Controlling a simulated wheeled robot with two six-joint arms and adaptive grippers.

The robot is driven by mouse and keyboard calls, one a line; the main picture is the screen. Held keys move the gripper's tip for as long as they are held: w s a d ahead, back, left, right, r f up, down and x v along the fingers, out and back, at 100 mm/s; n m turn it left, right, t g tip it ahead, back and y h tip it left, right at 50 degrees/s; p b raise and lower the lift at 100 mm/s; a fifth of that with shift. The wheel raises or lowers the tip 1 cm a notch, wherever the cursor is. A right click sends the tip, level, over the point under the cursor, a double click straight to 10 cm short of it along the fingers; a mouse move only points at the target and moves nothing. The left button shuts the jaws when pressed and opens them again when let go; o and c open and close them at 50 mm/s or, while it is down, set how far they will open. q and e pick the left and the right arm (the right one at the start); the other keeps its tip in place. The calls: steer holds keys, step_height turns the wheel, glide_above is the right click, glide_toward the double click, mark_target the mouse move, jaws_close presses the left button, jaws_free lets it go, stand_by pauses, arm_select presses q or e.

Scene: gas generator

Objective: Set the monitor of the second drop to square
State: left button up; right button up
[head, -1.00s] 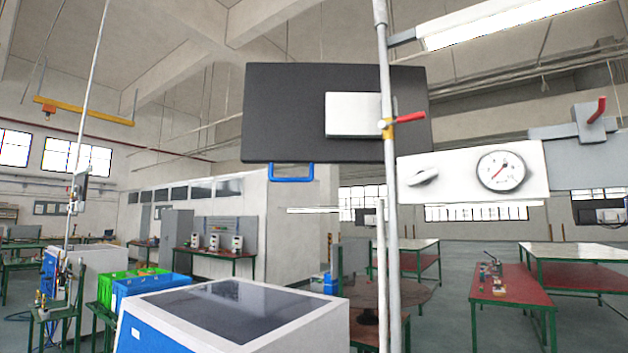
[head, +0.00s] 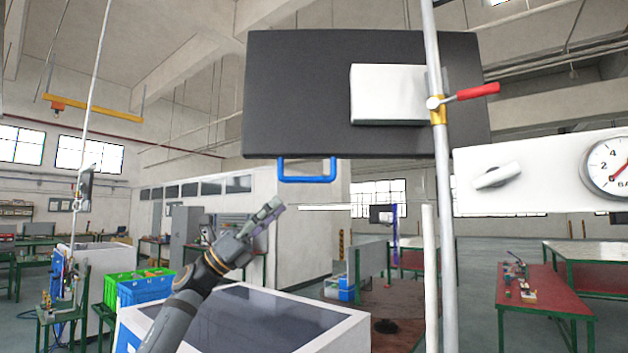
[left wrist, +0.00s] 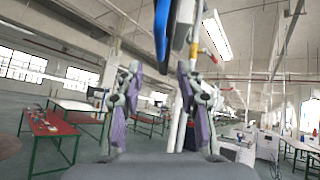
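The monitor (head: 300,95) is a black panel seen from one side in the head view, upright beside a grey vertical pipe, with a white box (head: 386,94) on its face. A blue handle (head: 308,179) hangs from its lower edge. My left gripper (head: 274,207) is below and a little left of the handle, pointing up and right, apart from it. In the left wrist view, my left gripper (left wrist: 158,70) has its fingers spread with nothing between them. The blue handle (left wrist: 162,30) shows above the fingertips there. My right gripper is not in view.
A red-levered valve (head: 470,93) sits on the pipe (head: 445,230). A white panel with a knob (head: 497,177) and gauge (head: 610,167) is at right. A red table (head: 545,290) is farther right.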

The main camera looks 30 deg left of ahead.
mark_target(306, 180)
arm_select(q)
steer(key=r+p, duration=0.1)
steer(key=d+r+p, duration=0.1)
steer(key=w+r+p, duration=0.1)
steer(key=shift+d+r, duration=0.1)
steer(key=shift+d, duration=0.3)
steer(key=p+x, duration=0.2)
steer(key=x, duration=0.1)
steer(key=p+x, duration=0.2)
steer(key=x, duration=0.1)
steer(key=shift+w+f, duration=0.25)
steer(key=shift+w, duration=0.1)
steer(key=shift+w+d+r+p, duration=0.1)
steer(key=shift+d+r+p, duration=0.15)
steer(key=shift+p, duration=0.2)
steer(key=shift+f, duration=0.1)
steer(key=shift+w+f, duration=0.1)
steer(key=shift+c, duration=1.5)
steer(key=c, duration=0.5)
jaws_close()
